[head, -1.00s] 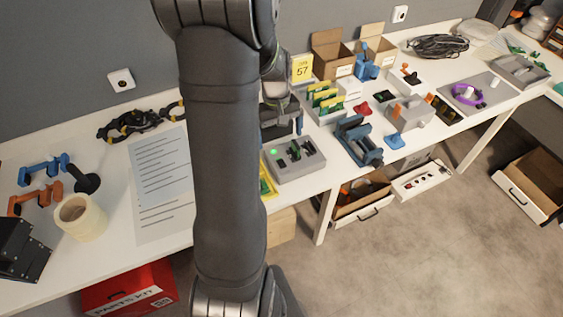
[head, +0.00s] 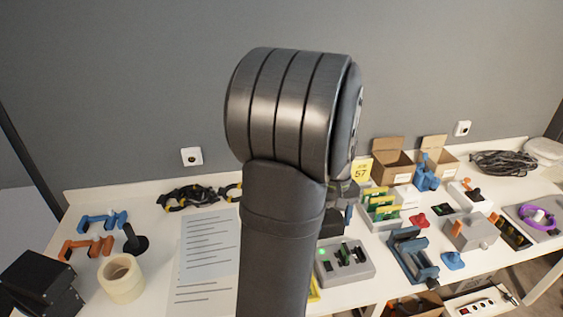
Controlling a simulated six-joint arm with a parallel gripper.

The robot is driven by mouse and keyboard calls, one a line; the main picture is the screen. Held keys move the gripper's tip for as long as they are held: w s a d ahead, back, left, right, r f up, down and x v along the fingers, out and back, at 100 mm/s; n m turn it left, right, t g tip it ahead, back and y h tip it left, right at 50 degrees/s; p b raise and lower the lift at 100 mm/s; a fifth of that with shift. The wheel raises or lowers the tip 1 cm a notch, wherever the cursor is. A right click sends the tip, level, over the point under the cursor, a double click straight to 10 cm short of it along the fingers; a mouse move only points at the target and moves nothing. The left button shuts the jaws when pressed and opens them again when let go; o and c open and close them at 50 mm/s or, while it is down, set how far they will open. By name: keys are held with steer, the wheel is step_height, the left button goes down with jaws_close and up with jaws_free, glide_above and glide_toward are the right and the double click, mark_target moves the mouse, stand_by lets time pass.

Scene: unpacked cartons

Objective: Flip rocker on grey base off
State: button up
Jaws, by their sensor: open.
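A grey base (head: 361,275) lies on the white table just right of my arm in the head view. It carries dark and green rocker-like parts (head: 348,256) and a lit green lamp (head: 321,252) at its left. Which way the rocker is tipped is too small to tell. My gripper (head: 340,217) shows only in part, behind my arm and just beyond the grey base. Its fingertips are mostly hidden, and I see nothing held. I cannot tell its height above the table.
A blue vise-like fixture (head: 412,258) stands right of the base, and a rack with green boards (head: 382,208) stands behind it. A printed sheet (head: 208,255) lies left of my arm. A tape roll (head: 121,280) stands farther left.

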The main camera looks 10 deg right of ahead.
mark_target(329, 268)
steer(key=shift+s+f, duration=0.35)
steer(key=shift+f, duration=0.3)
steer(key=c, duration=0.4)
jaws_close()
steer(key=f, duration=0.4)
steer(key=s+f, duration=0.1)
steer(key=f, duration=0.8)
steer(key=shift+s+f, duration=0.3)
steer(key=shift+f, duration=0.1)
